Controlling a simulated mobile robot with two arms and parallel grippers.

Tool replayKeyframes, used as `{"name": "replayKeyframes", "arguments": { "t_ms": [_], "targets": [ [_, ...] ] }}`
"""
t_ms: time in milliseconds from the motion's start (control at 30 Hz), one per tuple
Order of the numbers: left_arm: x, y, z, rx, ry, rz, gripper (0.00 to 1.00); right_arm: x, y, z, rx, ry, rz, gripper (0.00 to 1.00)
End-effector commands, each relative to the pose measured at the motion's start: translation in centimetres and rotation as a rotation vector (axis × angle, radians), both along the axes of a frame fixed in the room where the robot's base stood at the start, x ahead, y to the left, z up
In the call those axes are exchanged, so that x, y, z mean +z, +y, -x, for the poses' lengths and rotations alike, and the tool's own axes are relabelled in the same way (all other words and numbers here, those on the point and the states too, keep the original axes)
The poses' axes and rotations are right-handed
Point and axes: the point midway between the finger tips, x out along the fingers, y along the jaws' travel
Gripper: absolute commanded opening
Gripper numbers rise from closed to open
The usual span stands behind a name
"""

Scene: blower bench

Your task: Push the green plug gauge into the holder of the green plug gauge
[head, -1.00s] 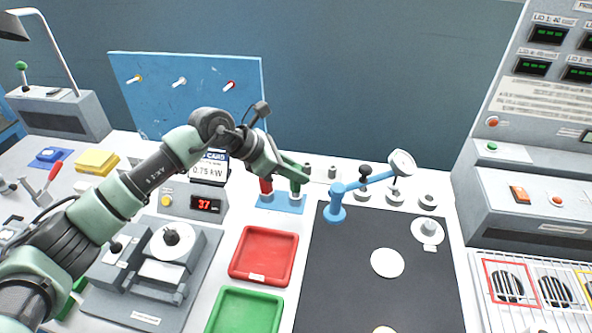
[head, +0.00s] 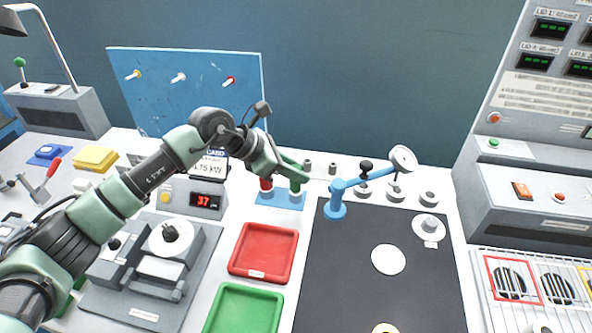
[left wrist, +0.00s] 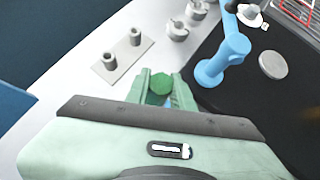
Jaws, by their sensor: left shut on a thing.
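My left gripper (head: 295,178) is shut on the green plug gauge, and the round green top of the gauge (left wrist: 160,84) shows between the fingertips in the left wrist view. In the head view the fingers hide most of the gauge. They are directly over the right-hand socket of the blue holder block (head: 281,200). A light grey cylinder shows just below the fingertips; I cannot tell how deep the gauge sits. A red plug gauge (head: 266,184) stands at the left socket of the same block. My right gripper is not in view.
A blue articulated stand with a dial (head: 337,208) is close to the right of the holder. Red (head: 263,252) and green (head: 243,310) trays lie in front. A grey plate with two posts (left wrist: 122,55) shows in the left wrist view.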

Motion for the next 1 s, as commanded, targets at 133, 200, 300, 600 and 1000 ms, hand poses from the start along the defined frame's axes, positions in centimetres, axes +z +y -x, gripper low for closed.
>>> {"name": "replayKeyframes", "arguments": {
  "t_ms": [133, 200, 300, 600, 1000],
  "targets": [
    [-0.2, 0.0, 0.0, 0.000, 0.000, 0.001, 0.00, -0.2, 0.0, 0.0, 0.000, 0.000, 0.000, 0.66],
    [-0.2, 0.0, 0.0, 0.000, 0.000, 0.001, 0.00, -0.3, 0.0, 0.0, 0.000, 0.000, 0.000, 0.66],
    [-0.4, 0.0, 0.0, 0.000, 0.000, 0.001, 0.00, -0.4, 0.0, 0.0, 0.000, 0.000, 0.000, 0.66],
    [-0.7, 0.0, 0.0, 0.000, 0.000, 0.001, 0.00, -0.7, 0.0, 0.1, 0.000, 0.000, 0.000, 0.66],
    [-1.3, 0.0, 0.0, 0.000, 0.000, -0.001, 0.00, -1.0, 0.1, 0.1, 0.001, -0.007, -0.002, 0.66]
  ]
}}
